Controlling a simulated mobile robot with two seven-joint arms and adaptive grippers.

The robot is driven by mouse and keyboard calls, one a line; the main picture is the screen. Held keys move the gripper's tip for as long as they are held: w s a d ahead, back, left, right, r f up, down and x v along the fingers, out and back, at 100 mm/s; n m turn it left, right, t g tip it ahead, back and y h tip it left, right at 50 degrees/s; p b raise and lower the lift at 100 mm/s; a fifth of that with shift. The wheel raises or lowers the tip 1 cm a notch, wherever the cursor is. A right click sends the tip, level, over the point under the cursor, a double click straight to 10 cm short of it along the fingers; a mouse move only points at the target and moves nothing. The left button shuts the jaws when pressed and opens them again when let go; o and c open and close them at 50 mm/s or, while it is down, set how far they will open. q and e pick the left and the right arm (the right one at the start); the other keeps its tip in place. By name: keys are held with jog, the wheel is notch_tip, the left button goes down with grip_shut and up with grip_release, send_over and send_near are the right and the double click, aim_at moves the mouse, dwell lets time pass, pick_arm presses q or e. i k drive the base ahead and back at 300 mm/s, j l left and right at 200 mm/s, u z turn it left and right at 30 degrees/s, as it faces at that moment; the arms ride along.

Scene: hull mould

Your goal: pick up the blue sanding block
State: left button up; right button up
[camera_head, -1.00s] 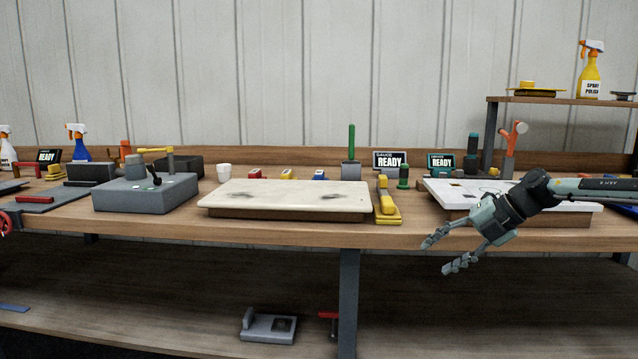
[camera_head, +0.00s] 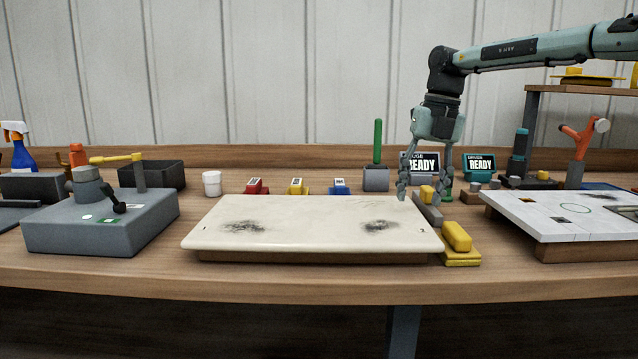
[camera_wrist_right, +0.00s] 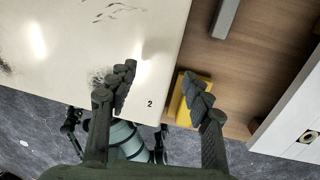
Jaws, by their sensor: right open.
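The blue sanding block (camera_head: 340,187) is a small block with a pale label on top. It sits on the bench behind the cream panel (camera_head: 300,218), at the right end of a row with a red block (camera_head: 257,187) and a yellow block (camera_head: 298,187). My right gripper (camera_head: 422,190) is open and empty, pointing down near the panel's right end, to the right of the blue block and apart from it. In the right wrist view the open fingers (camera_wrist_right: 158,74) straddle the panel's edge; the blue block does not show there. My left gripper is not in view.
A large yellow block (camera_head: 457,237) and a grey bar (camera_head: 427,208) lie right of the panel. A grey holder with a green rod (camera_head: 376,178) stands right of the blue block. A white board (camera_head: 560,215) is at right, a grey machine (camera_head: 100,222) at left.

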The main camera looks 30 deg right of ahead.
aim_at(340, 189)
jog(key=i, duration=0.95)
